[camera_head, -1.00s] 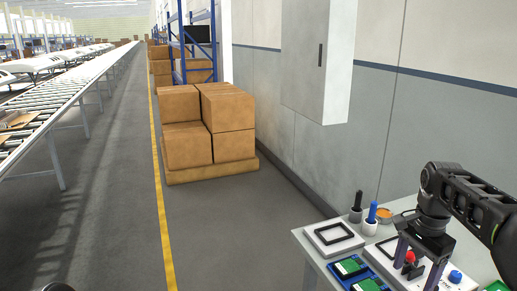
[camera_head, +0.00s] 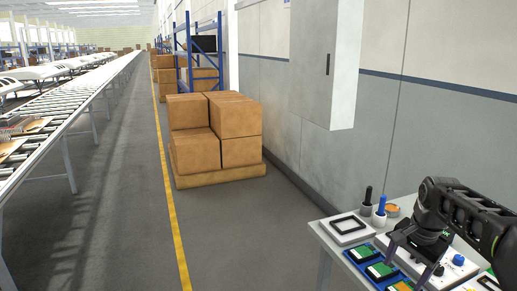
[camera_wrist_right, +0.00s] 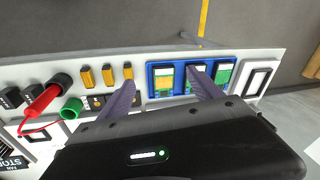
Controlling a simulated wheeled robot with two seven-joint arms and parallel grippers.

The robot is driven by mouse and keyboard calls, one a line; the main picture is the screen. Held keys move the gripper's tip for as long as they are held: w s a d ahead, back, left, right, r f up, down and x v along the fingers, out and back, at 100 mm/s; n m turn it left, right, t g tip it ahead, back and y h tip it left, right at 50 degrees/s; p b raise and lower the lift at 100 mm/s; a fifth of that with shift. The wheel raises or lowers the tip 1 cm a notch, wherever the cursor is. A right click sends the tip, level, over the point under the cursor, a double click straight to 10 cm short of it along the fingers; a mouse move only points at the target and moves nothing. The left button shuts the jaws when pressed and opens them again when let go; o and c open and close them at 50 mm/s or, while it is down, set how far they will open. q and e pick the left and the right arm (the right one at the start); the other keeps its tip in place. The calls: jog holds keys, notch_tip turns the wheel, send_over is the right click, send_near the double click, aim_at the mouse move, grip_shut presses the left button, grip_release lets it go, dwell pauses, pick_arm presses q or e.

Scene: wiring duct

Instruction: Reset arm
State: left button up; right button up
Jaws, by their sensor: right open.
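My right gripper (camera_head: 410,266) hangs over the work table at the lower right of the head view, its two purple-grey fingers spread apart and pointing down. In the right wrist view the open fingers (camera_wrist_right: 162,80) show with nothing between them. They straddle the left edge of a blue tray (camera_wrist_right: 151,92) with green boards (camera_wrist_right: 222,73). I cannot tell how high they are above it. The tray also shows in the head view (camera_head: 356,262). My left gripper is not in view.
The table holds a white framed block (camera_head: 349,228), a blue-handled tool (camera_head: 381,205) and an orange bowl (camera_head: 393,209). A red plug (camera_wrist_right: 42,100) and yellow parts (camera_wrist_right: 108,75) lie left in the wrist view. Stacked cartons (camera_head: 195,152) and a conveyor (camera_head: 60,105) stand beyond open floor.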

jog(key=w+a+f+n+t, duration=0.2)
jog(key=w+a+f+n, duration=0.25)
jog(key=a+f, duration=0.35)
jog(key=s+a+f+n+y, duration=0.1)
jog(key=a+f+n, duration=0.1)
jog(key=a+f, duration=0.45)
jog(key=s+a+f+n+y, duration=0.15)
jog(key=a+f, duration=0.25)
jog(key=f, duration=0.6)
jog(key=s+a+f+g, duration=0.1)
jog(key=s+a+f, duration=0.3)
jog(key=s, duration=0.5)
jog(key=s+a+f+n+g+y, duration=0.1)
jog(key=s+a+f, duration=0.4)
jog(key=s, duration=0.5)
jog(key=s+a+f+n+g+y, duration=0.1)
jog(key=s+a+f, duration=0.4)
jog(key=s, duration=0.4)
jog(key=shift+s+f+g, duration=0.35)
jog(key=shift+f+g, duration=0.05)
jog(key=shift+f, duration=0.35)
jog(key=shift+a, duration=0.1)
